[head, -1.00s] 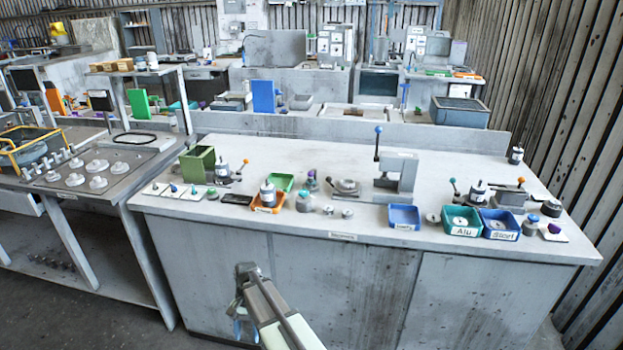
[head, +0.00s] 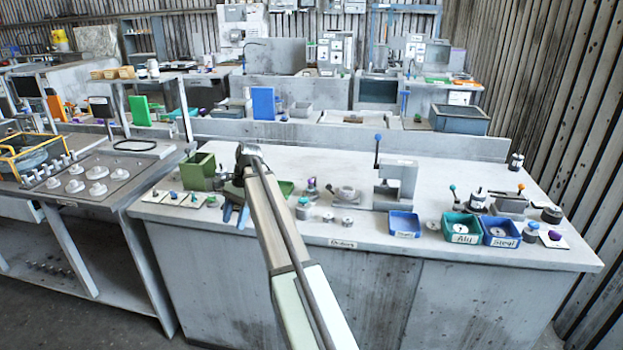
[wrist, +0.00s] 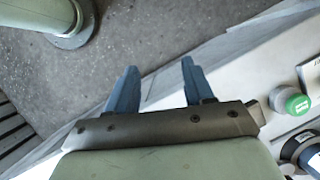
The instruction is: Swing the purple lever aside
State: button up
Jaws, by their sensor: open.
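A purple knob (head: 311,182) tops a small grey fixture (head: 311,192) near the middle of the bench; it is the likeliest purple lever, but it is too small to make out its arm. My gripper (head: 235,216) is over the front left part of the bench, to the left of the purple knob and apart from it. In the wrist view its two blue fingers (wrist: 158,78) are spread with nothing between them. The purple knob does not show there.
A green box (head: 199,171) and white cards with small parts lie beside my gripper. A press with a blue-knobbed lever (head: 377,152) stands right of centre. A blue tray (head: 404,224) lies at the front edge. A green-topped grey cylinder (wrist: 294,101) shows in the wrist view.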

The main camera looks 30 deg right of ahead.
jog(key=w+d+r+t, duration=0.1)
jog(key=w+d+r, duration=0.2)
jog(key=d+r, duration=0.65)
jog(key=n+t+h, duration=0.1)
jog(key=t+h, duration=0.1)
jog(key=h, duration=0.1)
send_near(312, 183)
jog(key=f, duration=0.2)
jog(key=w+f, duration=0.1)
jog(key=f, duration=0.2)
jog(key=w+a+f, duration=0.1)
jog(key=f, duration=0.2)
jog(key=shift+w, duration=0.2)
jog(key=shift+c, duration=0.3)
grip_shut()
